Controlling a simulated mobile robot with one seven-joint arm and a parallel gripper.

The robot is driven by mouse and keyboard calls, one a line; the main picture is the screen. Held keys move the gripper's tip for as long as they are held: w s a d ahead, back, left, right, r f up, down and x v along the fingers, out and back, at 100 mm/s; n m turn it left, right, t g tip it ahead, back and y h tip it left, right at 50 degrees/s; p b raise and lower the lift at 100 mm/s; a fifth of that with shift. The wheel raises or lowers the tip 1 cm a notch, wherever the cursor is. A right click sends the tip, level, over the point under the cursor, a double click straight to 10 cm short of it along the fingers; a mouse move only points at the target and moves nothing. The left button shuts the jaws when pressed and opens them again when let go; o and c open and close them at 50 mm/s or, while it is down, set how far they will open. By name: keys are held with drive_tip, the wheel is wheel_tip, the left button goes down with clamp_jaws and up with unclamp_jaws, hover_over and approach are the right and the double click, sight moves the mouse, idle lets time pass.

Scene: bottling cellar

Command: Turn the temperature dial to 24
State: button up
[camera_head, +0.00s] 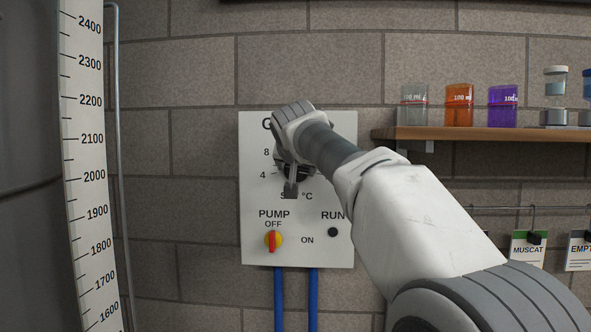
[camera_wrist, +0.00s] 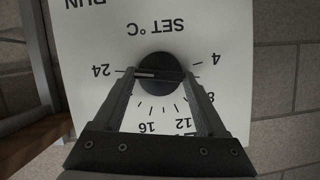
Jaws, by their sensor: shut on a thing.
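The temperature dial (camera_wrist: 160,66) is a round dark knob on a white control panel (camera_head: 346,252). In the wrist view the panel appears upside down, with "SET °C" above the dial and 4, 8, 12, 16 and 24 around it. The dial's pale pointer line points left in that view, at or very near the 24 mark (camera_wrist: 101,71). My gripper (camera_wrist: 161,78) is shut on the dial, one finger on each side. In the head view my gripper (camera_head: 291,184) and wrist hide most of the dial and scale.
A wooden shelf (camera_head: 480,133) with several coloured containers is at right, above hanging tags (camera_head: 528,250). A tall scale strip (camera_head: 88,170) stands at left.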

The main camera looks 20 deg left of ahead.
drive_tip(key=shift+w+d, duration=0.1)
drive_tip(key=shift+d, duration=0.05)
drive_tip(key=o, duration=1.3)
drive_tip(key=b+v, duration=0.2)
drive_tip(key=v, duration=1.5)
drive_tip(key=shift+s+b, duration=0.25)
drive_tip(key=shift+b, duration=0.15)
drive_tip(key=shift+d, duration=0.1)
